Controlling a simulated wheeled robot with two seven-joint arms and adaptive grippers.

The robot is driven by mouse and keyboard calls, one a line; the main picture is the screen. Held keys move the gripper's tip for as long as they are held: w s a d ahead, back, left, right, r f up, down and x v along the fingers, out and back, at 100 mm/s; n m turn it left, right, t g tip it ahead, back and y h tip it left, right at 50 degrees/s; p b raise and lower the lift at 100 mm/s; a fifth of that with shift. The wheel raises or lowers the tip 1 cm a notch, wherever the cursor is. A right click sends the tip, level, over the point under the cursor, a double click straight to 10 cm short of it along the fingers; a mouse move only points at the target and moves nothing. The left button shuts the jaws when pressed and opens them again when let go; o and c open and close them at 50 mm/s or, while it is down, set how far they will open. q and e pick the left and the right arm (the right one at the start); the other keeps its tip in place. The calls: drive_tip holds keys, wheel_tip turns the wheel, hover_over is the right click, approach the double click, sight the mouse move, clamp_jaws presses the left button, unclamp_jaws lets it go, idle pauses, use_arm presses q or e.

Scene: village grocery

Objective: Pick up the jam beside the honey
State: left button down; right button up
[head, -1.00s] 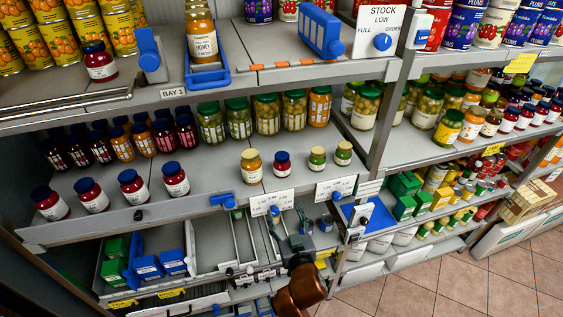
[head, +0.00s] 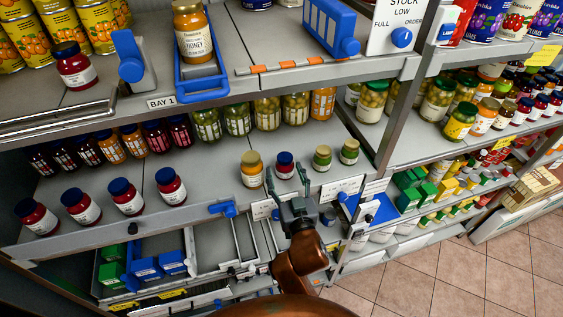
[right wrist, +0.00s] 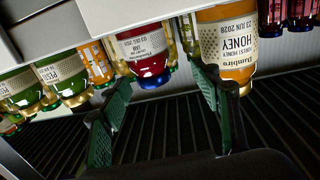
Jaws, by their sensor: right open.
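On the middle shelf, a small dark red jam jar with a blue lid (head: 285,163) stands beside a honey jar with a yellow lid (head: 252,170). My right gripper (head: 288,183) is open and empty, just in front of this jam. In the right wrist view the picture is upside down: the jam (right wrist: 145,48) shows ahead of the open fingers (right wrist: 163,102), and the honey (right wrist: 226,42) is close beyond one finger. The jam appears apart from both fingers. The head view partly hides the jam's lower part behind the gripper. My left gripper is out of view.
Several blue-lidded jam jars (head: 125,196) stand at the left of the shelf. Rows of jars are behind. Above, the upper shelf holds another honey jar (head: 193,35) in a blue tray and another jam jar (head: 75,70).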

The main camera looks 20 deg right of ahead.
sight(287, 164)
drive_tip(key=w, duration=0.1)
drive_tip(key=d+p, duration=0.1)
drive_tip(key=w, duration=0.1)
drive_tip(key=shift+w+d+r+p, duration=0.15)
drive_tip(key=shift+w+r+p, duration=0.2)
drive_tip(key=shift+w+d+f, duration=0.1)
drive_tip(key=shift+w+f, duration=0.05)
drive_tip(key=shift+w, duration=1)
drive_tip(key=shift+w+p, duration=0.2)
drive_tip(key=shift+p, duration=0.1)
drive_tip(key=c, duration=1.5)
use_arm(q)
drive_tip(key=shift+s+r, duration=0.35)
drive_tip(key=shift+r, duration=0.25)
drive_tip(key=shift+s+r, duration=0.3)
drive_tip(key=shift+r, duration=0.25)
use_arm(e)
drive_tip(key=shift+c, duration=0.3)
